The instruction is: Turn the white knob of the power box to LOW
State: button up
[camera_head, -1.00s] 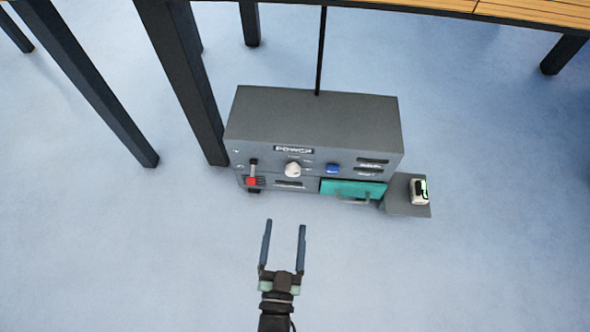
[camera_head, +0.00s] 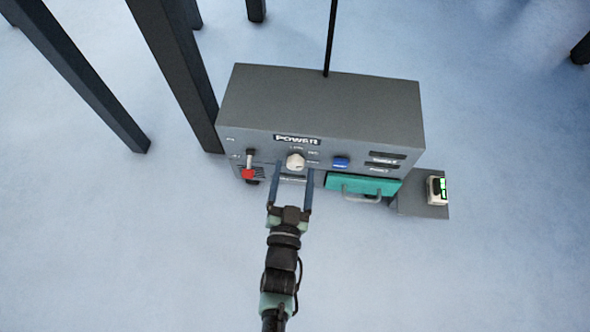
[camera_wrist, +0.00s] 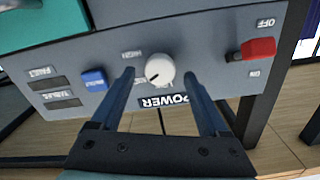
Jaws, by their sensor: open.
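The grey power box (camera_head: 320,100) stands on the pale floor, with a "POWER" label on its front. Its white knob (camera_head: 296,161) is round and also shows in the wrist view (camera_wrist: 160,70), where the image is upside down, with a small dark mark on its lower left. My gripper (camera_head: 291,170) is open, its two blue fingers pointing at the front panel. In the wrist view my gripper (camera_wrist: 161,76) has one fingertip on each side of the knob, with gaps. I cannot tell how far the tips are from the panel.
A red lever switch (camera_head: 248,172) is left of the knob, and a blue button (camera_head: 341,162) is right. A teal drawer with a handle (camera_head: 362,186) sits below right. A small device (camera_head: 437,190) rests on a grey side plate. Dark posts (camera_head: 178,75) stand behind left.

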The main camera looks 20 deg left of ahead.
jog(key=shift+x, duration=1.1)
grip_shut()
